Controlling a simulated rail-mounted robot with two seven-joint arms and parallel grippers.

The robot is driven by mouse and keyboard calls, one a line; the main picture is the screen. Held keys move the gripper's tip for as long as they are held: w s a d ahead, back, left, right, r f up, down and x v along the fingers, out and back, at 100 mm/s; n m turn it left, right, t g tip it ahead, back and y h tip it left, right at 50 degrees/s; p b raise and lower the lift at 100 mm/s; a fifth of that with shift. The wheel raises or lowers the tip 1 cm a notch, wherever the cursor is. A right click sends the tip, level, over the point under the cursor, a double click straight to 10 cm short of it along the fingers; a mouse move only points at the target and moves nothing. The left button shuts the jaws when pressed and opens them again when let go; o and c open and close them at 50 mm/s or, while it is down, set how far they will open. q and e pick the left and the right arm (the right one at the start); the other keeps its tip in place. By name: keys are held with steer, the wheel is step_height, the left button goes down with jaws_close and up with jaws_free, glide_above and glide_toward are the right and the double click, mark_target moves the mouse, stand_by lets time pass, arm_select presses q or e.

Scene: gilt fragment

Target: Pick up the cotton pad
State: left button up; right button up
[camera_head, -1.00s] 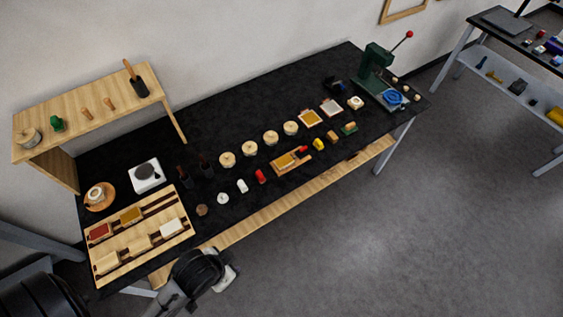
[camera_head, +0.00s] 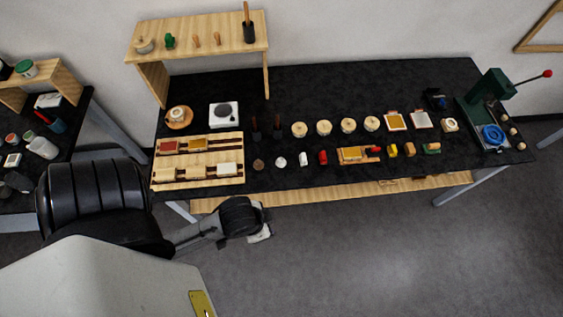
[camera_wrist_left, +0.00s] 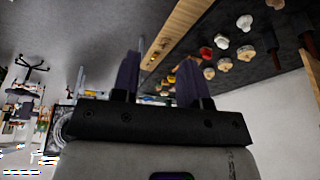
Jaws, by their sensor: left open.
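A small white round piece (camera_head: 281,162), which looks like the cotton pad, lies near the front edge of the black table. A brown round piece (camera_head: 258,165) is left of it and a white upright piece (camera_head: 304,159) is right of it. My left gripper (camera_wrist_left: 158,78) is open and empty in the left wrist view, its two dark fingers apart. In the head view, my left arm ends in front of and below the table's front edge, apart from the white piece; its fingertips are not clear there. My right gripper is not in view.
A green press (camera_head: 484,100) is at the right end. A wooden ledge (camera_head: 340,193) runs below the front edge.

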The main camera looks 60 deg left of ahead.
arm_select(q)
steer(key=o, duration=0.7)
steer(key=shift+a, duration=0.2)
